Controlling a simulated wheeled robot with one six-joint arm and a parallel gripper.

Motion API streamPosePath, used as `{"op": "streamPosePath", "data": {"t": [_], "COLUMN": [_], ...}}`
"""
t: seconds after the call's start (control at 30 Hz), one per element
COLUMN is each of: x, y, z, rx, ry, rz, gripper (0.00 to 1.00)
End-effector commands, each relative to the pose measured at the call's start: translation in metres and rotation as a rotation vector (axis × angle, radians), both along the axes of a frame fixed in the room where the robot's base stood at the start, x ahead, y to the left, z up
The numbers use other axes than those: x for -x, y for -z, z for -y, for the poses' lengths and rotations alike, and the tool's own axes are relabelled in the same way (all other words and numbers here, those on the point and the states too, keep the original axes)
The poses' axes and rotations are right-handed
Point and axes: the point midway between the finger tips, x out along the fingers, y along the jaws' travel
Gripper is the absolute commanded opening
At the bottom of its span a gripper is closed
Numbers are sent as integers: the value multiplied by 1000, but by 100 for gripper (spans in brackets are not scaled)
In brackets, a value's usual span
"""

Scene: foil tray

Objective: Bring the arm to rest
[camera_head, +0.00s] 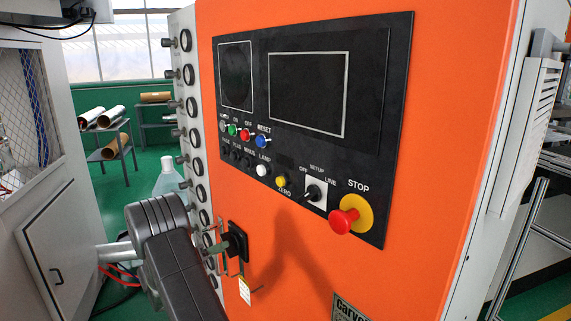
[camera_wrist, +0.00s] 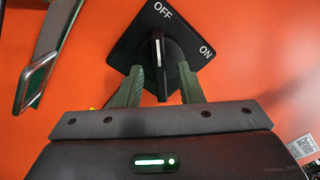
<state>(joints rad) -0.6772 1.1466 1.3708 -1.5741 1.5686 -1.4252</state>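A black rotary switch (camera_wrist: 176,45) with OFF and ON marks is on the orange panel in the wrist view. Its handle's white line points up, towards OFF. My gripper (camera_wrist: 161,72) has its two green fingers apart, one on each side of the handle, with a gap visible on both sides. Whether a fingertip touches the plate I cannot tell. In the head view the switch (camera_head: 238,241) is low on the cabinet's left part, and my dark arm reaches in at its lower left.
The orange cabinet (camera_head: 456,112) carries buttons, two screens and a red stop button (camera_head: 343,221). A metal bar (camera_wrist: 40,75) stands out left of the switch in the wrist view. A tag (camera_head: 245,290) hangs below the switch. A grey cabinet (camera_head: 62,225) stands at left.

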Motion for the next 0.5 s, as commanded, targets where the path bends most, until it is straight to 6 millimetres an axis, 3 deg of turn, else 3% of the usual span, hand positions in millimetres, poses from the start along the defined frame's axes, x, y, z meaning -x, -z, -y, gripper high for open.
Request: {"op": "streamPosePath", "data": {"t": [0.1, 0.5], "x": [-12, -10], "y": [1, 4], "z": [16, 14], "rx": [-10, -251], "ry": [1, 0], "rz": [13, 310], "gripper": [34, 34]}}
